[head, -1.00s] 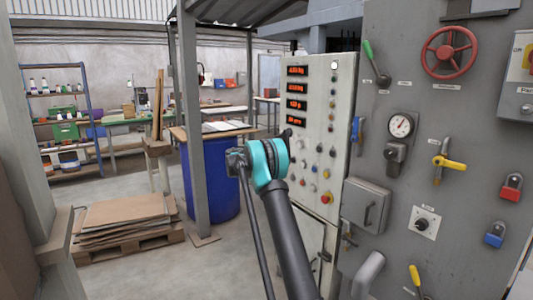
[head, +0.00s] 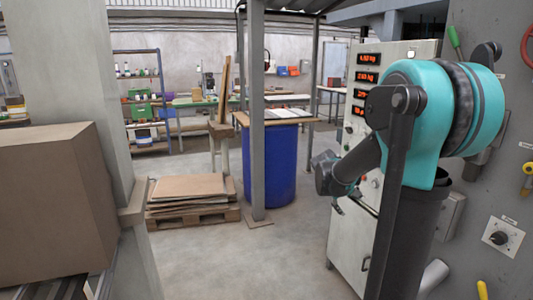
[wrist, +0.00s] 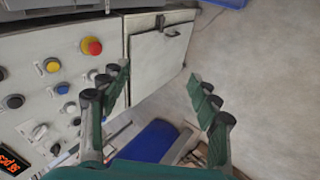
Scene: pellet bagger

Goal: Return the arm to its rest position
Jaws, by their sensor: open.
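My arm (head: 415,130) shows large on the right of the head view, with its teal elbow raised and the forearm bent down to the left in front of the control cabinet. My gripper (wrist: 160,82) is open and empty in the wrist view, its two green fingers well apart with bare floor and a cabinet door behind them. In the head view the gripper is mostly hidden by the wrist and forearm. I see nothing touching the fingers.
The control cabinet (head: 347,235), with buttons and red displays, stands close behind the arm. A grey panel with valves (head: 510,205) is at right. A blue drum (head: 280,170), a pallet with cardboard (head: 190,190) and a large box (head: 60,200) stand left. The floor between is clear.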

